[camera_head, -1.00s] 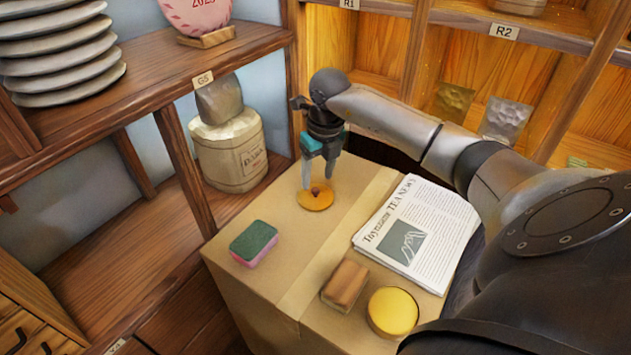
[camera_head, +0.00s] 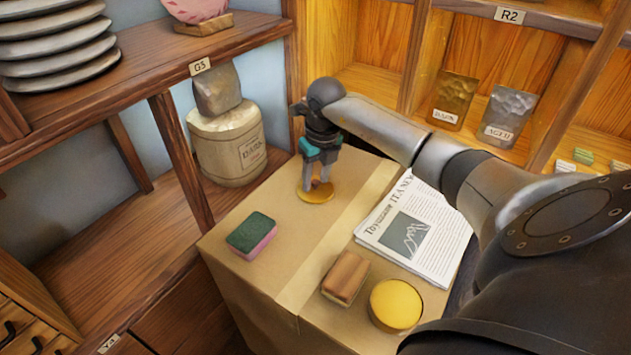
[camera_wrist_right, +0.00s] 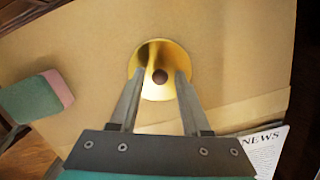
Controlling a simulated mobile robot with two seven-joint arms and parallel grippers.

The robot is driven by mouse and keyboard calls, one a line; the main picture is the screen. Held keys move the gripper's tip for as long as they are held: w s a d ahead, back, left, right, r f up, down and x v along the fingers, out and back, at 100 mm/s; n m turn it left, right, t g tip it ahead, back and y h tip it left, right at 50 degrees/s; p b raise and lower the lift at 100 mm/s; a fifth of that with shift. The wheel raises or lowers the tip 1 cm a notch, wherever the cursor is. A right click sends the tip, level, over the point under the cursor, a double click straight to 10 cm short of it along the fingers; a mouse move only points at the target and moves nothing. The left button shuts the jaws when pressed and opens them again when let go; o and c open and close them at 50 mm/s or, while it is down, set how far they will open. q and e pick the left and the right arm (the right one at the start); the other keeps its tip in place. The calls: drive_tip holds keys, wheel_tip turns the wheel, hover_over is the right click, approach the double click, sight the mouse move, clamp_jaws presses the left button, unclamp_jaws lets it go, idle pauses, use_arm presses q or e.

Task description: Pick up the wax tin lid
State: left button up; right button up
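The wax tin lid (camera_head: 316,196) is a round gold disc with a small dark knob. It lies flat on the cardboard box near its back edge. It also shows in the right wrist view (camera_wrist_right: 154,92), with the knob in its middle. My right gripper (camera_head: 318,184) points down at the lid. In the wrist view its two fingertips (camera_wrist_right: 160,74) stand on either side of the knob, with a gap to it on both sides. The gripper is open and holds nothing. My left gripper is in neither view.
On the cardboard box (camera_head: 240,285) are a green and pink sponge (camera_head: 251,235), a brown block (camera_head: 345,277), a round yellow-topped tin (camera_head: 396,304) and a newspaper (camera_head: 425,230). A shelf with a jar (camera_head: 228,150) stands left. Pouches (camera_head: 505,117) stand in the right-hand shelves.

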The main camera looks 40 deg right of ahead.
clamp_jaws()
idle(0.5)
